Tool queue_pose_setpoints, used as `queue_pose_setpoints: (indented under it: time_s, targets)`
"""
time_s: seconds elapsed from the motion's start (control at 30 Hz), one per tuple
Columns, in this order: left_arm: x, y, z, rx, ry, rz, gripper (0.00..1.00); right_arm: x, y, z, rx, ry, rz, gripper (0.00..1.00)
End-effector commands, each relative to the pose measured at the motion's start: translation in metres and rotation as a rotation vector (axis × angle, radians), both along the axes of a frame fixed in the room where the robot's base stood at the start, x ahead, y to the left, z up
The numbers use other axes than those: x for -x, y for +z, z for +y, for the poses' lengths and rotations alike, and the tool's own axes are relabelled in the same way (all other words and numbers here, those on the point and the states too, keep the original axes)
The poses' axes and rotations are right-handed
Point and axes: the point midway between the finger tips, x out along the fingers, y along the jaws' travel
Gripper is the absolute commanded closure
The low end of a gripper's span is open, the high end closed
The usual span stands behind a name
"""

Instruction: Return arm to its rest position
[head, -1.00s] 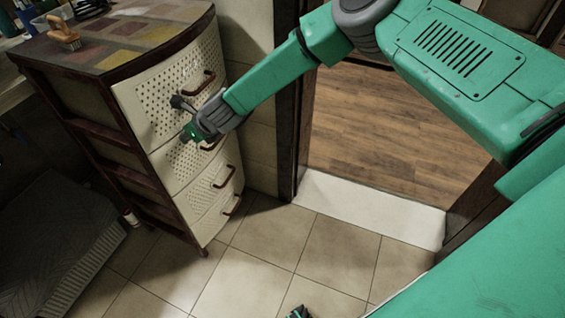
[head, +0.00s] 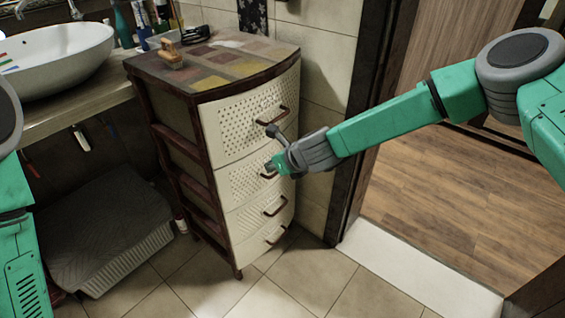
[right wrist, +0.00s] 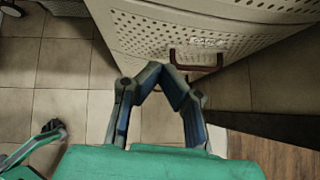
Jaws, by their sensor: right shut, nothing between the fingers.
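My right gripper (head: 280,158) is in front of the drawer cabinet (head: 190,90), near its upper drawer fronts. In the right wrist view my right gripper (right wrist: 162,76) is shut, with its fingertips drawn together and nothing between them. A dark red drawer handle (right wrist: 196,60) shows just beyond the fingertips, apart from them. The drawers of the cabinet look closed. Part of my left arm shows at the left edge of the head view, but its gripper is out of the picture.
A sink (head: 58,62) stands on a counter at the left, with a brush (head: 171,56) on the cabinet top. A grey mat-covered basket (head: 105,215) is on the floor. The doorway's white threshold (head: 415,270) leads to a wooden floor at right. Tiled floor is open in front.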

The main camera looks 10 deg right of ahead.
Motion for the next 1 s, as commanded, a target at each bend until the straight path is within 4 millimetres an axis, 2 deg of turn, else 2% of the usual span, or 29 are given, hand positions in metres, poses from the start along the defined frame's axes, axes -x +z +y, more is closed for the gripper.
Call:
queue_pose_setpoints:
  time_s: [0.03, 0.1, 0.3, 0.47, 0.57, 0.67, 0.77, 0.8, 0.87, 1.0]
  targets:
    - [0.000, 0.003, 0.000, 0.000, 0.000, 0.000, 0.69, 0.006, 0.010, -0.004, -0.002, -0.001, -0.001, 1.00]
    - [0.000, 0.005, 0.000, 0.000, 0.000, 0.001, 0.69, 0.015, 0.018, -0.007, -0.002, 0.001, -0.001, 1.00]
    - [0.001, 0.007, 0.000, 0.000, 0.000, 0.002, 0.69, 0.027, 0.030, -0.015, -0.001, 0.001, 0.000, 1.00]
    - [0.001, 0.007, 0.000, 0.000, 0.000, 0.001, 0.69, 0.031, 0.030, -0.016, 0.005, 0.007, 0.000, 1.00]
    - [0.001, 0.007, 0.000, 0.000, 0.000, 0.001, 0.69, 0.045, 0.017, -0.011, 0.065, 0.075, -0.006, 1.00]
    - [0.001, 0.007, 0.000, 0.000, 0.000, 0.001, 0.69, 0.083, -0.013, -0.004, 0.212, 0.252, -0.023, 1.00]
    - [0.001, 0.007, 0.000, 0.000, 0.000, 0.002, 0.69, 0.141, -0.055, -0.005, 0.428, 0.541, -0.056, 1.00]
    - [0.001, 0.007, 0.000, 0.000, 0.000, 0.001, 0.69, 0.168, -0.071, -0.009, 0.518, 0.676, -0.071, 1.00]
    - [0.001, 0.007, 0.000, 0.000, 0.000, 0.001, 0.69, 0.207, -0.092, -0.020, 0.648, 0.887, -0.097, 1.00]
    - [0.001, 0.007, 0.000, 0.000, 0.001, 0.002, 0.69, 0.299, -0.126, -0.064, 0.903, 1.420, -0.166, 1.00]
